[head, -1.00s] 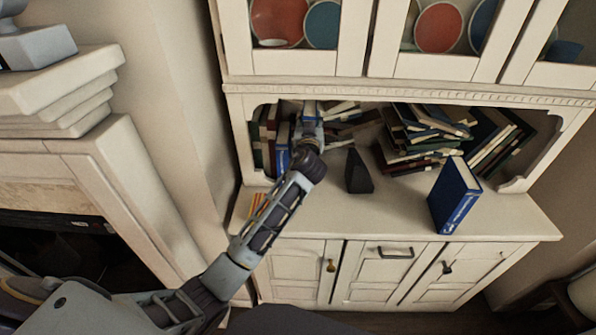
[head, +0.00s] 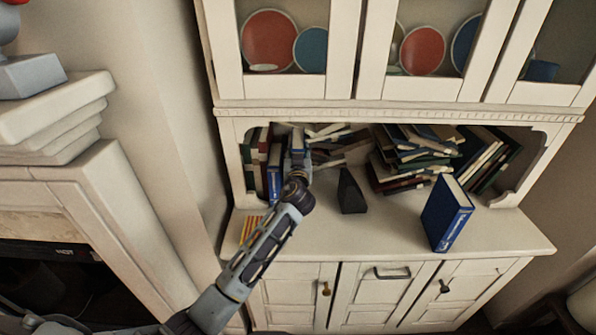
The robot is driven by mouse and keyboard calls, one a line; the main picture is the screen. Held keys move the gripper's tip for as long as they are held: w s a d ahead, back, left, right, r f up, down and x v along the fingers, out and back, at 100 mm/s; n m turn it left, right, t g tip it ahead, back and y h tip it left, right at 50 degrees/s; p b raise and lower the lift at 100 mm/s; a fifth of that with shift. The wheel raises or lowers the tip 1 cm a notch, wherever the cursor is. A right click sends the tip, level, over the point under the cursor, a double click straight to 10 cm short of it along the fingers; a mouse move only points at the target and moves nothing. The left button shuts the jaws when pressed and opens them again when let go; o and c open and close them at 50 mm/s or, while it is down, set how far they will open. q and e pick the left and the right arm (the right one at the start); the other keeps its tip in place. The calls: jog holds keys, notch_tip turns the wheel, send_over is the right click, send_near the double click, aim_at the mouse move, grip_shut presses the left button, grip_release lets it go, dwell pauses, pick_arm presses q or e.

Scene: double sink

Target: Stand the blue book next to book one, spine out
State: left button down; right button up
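A blue book (head: 447,214) stands upright on the cabinet counter at the right, with white lettering on its spine, which faces outward. Another blue-spined book (head: 274,174) stands at the right end of a row of upright books (head: 257,155) in the left of the open shelf. I cannot tell which one is book one. My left gripper (head: 298,150) reaches into the shelf just right of that blue-spined book. Its fingers are small and partly hidden by my wrist, so I cannot tell whether they hold anything. My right gripper is not in view.
A black wedge-shaped bookend (head: 351,192) stands right of my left gripper. A messy pile of books (head: 415,155) fills the shelf's middle and right. A striped orange-yellow item (head: 250,228) lies at the counter's left. The counter between bookend and right-hand blue book is clear.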

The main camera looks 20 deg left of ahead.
pick_arm(q)
notch_tip(320, 180, down, 2)
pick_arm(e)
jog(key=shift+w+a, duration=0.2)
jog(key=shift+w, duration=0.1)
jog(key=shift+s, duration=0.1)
pick_arm(q)
notch_tip(320, 180, down, 4)
jog(key=shift+r, duration=0.15)
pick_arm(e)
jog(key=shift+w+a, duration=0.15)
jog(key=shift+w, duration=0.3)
pick_arm(q)
jog(key=shift+b, duration=0.35)
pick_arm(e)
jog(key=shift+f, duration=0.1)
